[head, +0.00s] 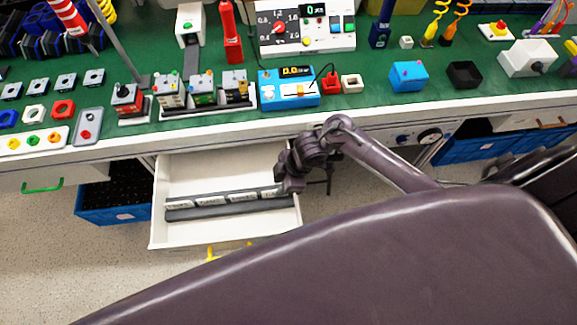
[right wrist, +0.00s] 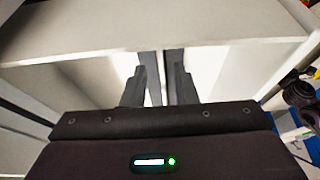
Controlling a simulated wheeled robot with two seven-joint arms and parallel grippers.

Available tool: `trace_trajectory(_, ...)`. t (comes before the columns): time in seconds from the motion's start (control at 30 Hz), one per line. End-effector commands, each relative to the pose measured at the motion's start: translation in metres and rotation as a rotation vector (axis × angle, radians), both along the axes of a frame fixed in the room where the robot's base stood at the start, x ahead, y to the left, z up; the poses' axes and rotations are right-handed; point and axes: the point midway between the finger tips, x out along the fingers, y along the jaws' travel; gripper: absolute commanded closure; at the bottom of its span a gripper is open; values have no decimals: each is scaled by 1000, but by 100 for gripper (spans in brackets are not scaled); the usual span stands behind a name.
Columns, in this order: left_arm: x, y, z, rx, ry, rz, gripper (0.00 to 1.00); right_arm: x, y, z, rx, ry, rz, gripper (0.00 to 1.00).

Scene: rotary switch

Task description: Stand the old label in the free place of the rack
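The rack (head: 230,209) is a long dark grey bar lying across the white drawer (head: 205,168), which is pulled out under the bench. Several pale labels with dark print stand in a row along it, among them one at the left end (head: 178,204) and one in the middle (head: 243,197). A pale label (head: 269,192) shows at the right end, beside my right gripper (head: 284,187). In the right wrist view the fingers (right wrist: 160,82) point down into the drawer and stand apart, with grey strips between them. Which label is the old one cannot be told. My left gripper is not in view.
The green bench (head: 350,108) above carries switch blocks, a blue meter (head: 289,90) and small boxes. Blue bins (head: 112,203) stand under the bench. The drawer floor behind the rack is clear.

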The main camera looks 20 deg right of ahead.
Motion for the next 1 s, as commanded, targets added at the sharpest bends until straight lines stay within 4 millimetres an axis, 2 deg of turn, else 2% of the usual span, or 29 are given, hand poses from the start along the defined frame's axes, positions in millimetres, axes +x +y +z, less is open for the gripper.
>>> trace_trajectory(0.03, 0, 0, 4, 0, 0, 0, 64, 0, -5, 12, -3, -4, 1, 74)
trace_trajectory(0.2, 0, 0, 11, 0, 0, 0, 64, -5, -20, 47, -4, -4, 2, 74)
trace_trajectory(0.43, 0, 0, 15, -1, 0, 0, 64, -9, -33, 82, -3, -3, 3, 74)
trace_trajectory(0.6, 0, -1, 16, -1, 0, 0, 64, -11, -37, 92, -2, 0, 2, 74)
trace_trajectory(1.0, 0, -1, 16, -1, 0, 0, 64, -11, -37, 93, -1, 0, 1, 74)
